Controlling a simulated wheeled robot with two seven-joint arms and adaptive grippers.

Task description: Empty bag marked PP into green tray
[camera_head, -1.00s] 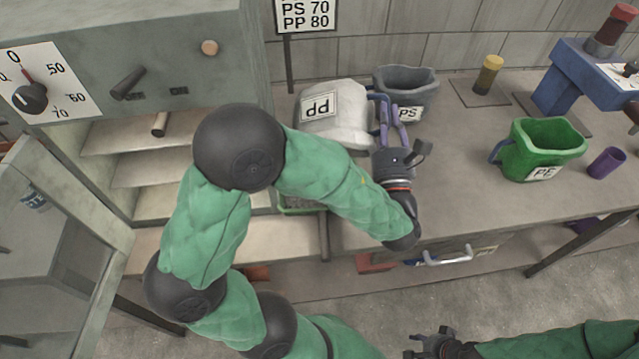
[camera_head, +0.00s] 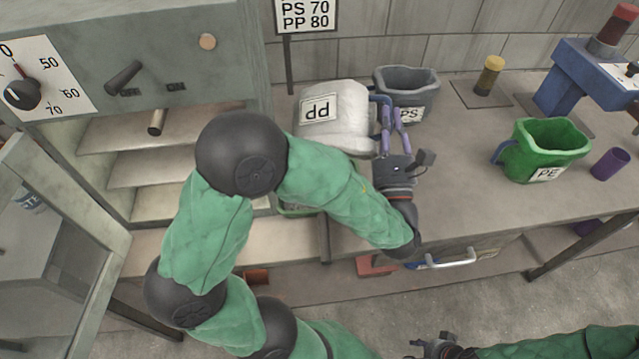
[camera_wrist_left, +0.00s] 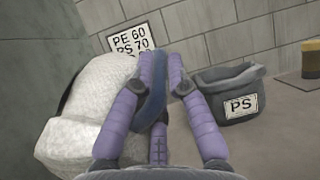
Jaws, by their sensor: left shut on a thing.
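The white bag marked PP (camera_head: 345,135) is at the back of the bench, with its label upside down in the head view. It has a blue handle, which also shows in the left wrist view (camera_wrist_left: 152,95). My left gripper (camera_head: 388,108) is shut on this handle, at the bag's right side. The bag's mouth is hidden. A green tray (camera_head: 297,211) shows only as a small edge beneath my left arm, left of the gripper; the arm hides most of it. My right gripper (camera_head: 432,346) is low at the bottom edge, far from the bag, its fingers unclear.
A grey PS container (camera_head: 408,88) stands close right of the bag. An oven with a dial (camera_head: 22,92) and open shelves is at left. The middle bench is clear.

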